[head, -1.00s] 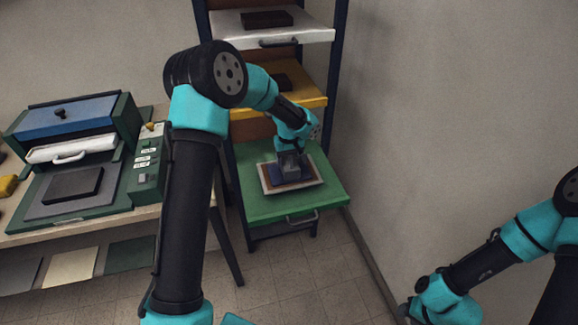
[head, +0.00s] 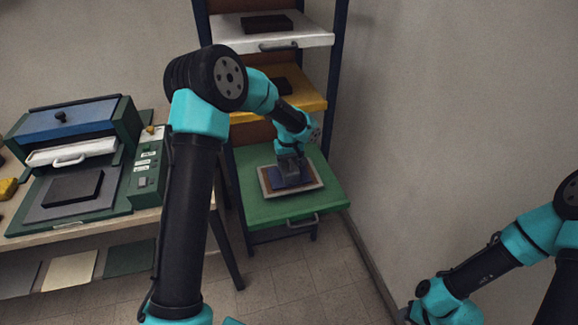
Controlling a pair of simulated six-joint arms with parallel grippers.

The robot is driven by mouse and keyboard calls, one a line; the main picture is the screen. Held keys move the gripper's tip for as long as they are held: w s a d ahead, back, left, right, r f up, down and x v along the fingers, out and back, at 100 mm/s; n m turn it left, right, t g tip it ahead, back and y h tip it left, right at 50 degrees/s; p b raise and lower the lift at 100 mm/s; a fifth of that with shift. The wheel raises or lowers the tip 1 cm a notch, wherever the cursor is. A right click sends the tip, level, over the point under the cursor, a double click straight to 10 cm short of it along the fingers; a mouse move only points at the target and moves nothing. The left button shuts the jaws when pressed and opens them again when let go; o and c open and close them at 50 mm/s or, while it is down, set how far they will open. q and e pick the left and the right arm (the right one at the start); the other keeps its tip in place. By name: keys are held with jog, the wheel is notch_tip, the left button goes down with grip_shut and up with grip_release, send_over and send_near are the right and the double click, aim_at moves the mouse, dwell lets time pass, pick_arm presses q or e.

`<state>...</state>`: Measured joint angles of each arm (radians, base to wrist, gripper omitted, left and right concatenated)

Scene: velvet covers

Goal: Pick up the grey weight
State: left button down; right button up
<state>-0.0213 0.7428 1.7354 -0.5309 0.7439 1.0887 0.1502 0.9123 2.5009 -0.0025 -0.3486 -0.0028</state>
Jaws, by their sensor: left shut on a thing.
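My left gripper (head: 289,158) is over the green shelf (head: 247,203), pointing down. It is shut on the grey weight (head: 291,170), a small block that the fingers partly hide. I cannot tell whether the weight still touches the blue patch. The right arm comes in at the lower right; its gripper is not in view.
Above are a yellow shelf (head: 312,103) and a white shelf (head: 318,37), each with a dark block. A green press (head: 120,199) with a dark block (head: 73,188) stands on the bench at left. A bare wall (head: 420,130) is close on the right.

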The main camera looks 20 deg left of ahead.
pick_arm(q)
jog(key=shift+r, duration=0.15)
jog(key=shift+w+r, duration=0.1)
jog(key=shift+r, duration=1.65)
jog(key=s+d, duration=0.3)
jog(key=s, duration=0.4)
jog(key=s+d+r, duration=0.1)
jog(key=s+d, duration=0.2)
jog(key=s, duration=0.5)
jog(key=shift+d+r, duration=0.15)
